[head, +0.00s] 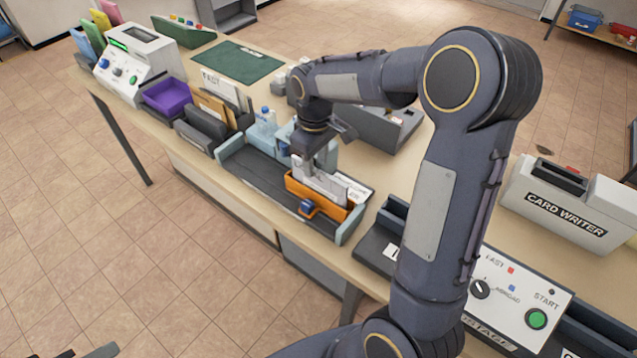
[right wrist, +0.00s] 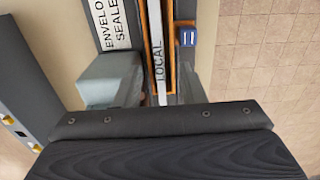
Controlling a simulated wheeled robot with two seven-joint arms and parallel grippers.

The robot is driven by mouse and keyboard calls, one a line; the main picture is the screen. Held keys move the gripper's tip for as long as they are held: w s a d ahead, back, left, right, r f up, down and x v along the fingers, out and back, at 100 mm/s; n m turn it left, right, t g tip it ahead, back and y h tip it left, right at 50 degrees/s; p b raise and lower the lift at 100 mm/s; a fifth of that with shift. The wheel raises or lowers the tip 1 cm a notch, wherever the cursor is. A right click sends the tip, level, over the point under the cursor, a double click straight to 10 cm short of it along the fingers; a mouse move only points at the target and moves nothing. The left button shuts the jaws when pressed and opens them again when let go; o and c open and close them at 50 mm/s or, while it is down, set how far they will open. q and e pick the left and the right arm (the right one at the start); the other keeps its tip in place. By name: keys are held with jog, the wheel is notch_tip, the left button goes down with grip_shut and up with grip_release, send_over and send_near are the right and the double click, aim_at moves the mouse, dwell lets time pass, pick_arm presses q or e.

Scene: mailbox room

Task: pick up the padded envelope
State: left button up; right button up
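My right gripper (head: 316,160) points down over the orange holder (head: 298,190), its fingers apart. In the right wrist view the gripper (right wrist: 152,85) is open, with one finger on each side of the holder's line. A pale upright envelope or card (head: 322,186) stands in the holder below the gripper; I cannot tell if it is padded. In the wrist view, a narrow white strip (right wrist: 158,60) reading LOCAL lies between the fingers. A brown envelope (head: 212,108) stands in a dark rack farther left. Only small grey parts, perhaps my left gripper, show at the head view's bottom left edge.
The orange holder is in a long grey tray (head: 228,160) at the counter's front edge. A green mat (head: 237,62) lies behind.

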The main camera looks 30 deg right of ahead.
aim_at(319, 171)
jog(key=f, duration=0.1)
jog(key=s+f, duration=0.1)
jog(key=f, duration=0.1)
jog(key=shift+d+f+p, duration=0.15)
jog(key=shift+f+p, duration=0.1)
jog(key=shift+p, duration=0.05)
jog(key=shift+w+f, duration=0.1)
jog(key=shift+f, duration=0.2)
jog(key=shift+c, duration=0.5)
grip_shut()
